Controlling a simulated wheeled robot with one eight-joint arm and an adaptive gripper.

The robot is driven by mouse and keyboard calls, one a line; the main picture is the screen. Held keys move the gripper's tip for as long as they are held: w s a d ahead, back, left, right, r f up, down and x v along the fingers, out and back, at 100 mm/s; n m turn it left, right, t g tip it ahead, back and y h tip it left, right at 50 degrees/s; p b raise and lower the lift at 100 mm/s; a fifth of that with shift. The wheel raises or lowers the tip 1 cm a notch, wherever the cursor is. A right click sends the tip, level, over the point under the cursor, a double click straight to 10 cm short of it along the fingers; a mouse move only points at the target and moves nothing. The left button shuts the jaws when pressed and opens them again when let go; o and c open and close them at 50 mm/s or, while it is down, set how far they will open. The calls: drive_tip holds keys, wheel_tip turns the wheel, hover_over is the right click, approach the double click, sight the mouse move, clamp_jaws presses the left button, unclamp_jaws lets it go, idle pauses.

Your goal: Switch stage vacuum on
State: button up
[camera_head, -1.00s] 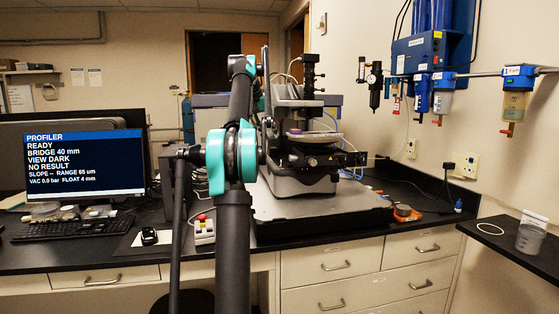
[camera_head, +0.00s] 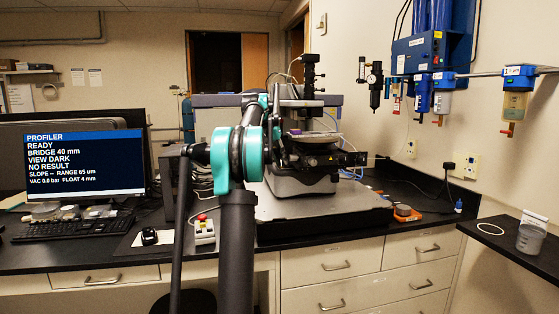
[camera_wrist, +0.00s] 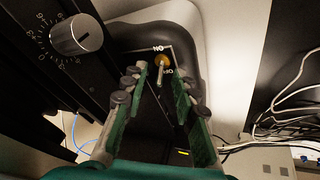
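In the wrist view a small toggle switch (camera_wrist: 161,64) with a brass-coloured base sits on a dark panel of the profiler (camera_wrist: 206,30). ON is printed on the upper side of it and OFF on the lower side, both upside down in the picture. Its lever points down in the picture, towards OFF. My gripper (camera_wrist: 162,80) is open, with its green-backed fingers on either side of the lever; contact cannot be made out. In the head view the profiler (camera_head: 290,180) stands on the bench, and my gripper is hidden. The monitor (camera_head: 82,165) reads VAC 0.0 bar.
A silver knob (camera_wrist: 76,32) with a numbered dial is at upper left in the wrist view. White cables (camera_wrist: 290,115) hang at right.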

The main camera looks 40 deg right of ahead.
sight(281, 170)
drive_tip(key=shift+c, duration=0.5)
clamp_jaws()
drive_tip(key=shift+s, duration=0.1)
drive_tip(key=t+h, duration=0.1)
drive_tip(key=t, duration=0.1)
drive_tip(key=s+m+t+h, duration=0.1)
drive_tip(key=t, duration=0.1)
drive_tip(key=shift+s+a+f, duration=0.1)
drive_tip(key=shift+s+a, duration=0.05)
drive_tip(key=shift+a, duration=0.25)
drive_tip(key=t+h, duration=0.2)
drive_tip(key=s+m+t+h, duration=0.1)
drive_tip(key=shift+a+f, duration=0.3)
drive_tip(key=shift+f, duration=0.05)
drive_tip(key=shift+t, duration=0.3)
drive_tip(key=shift+o, duration=0.5)
unclamp_jaws()
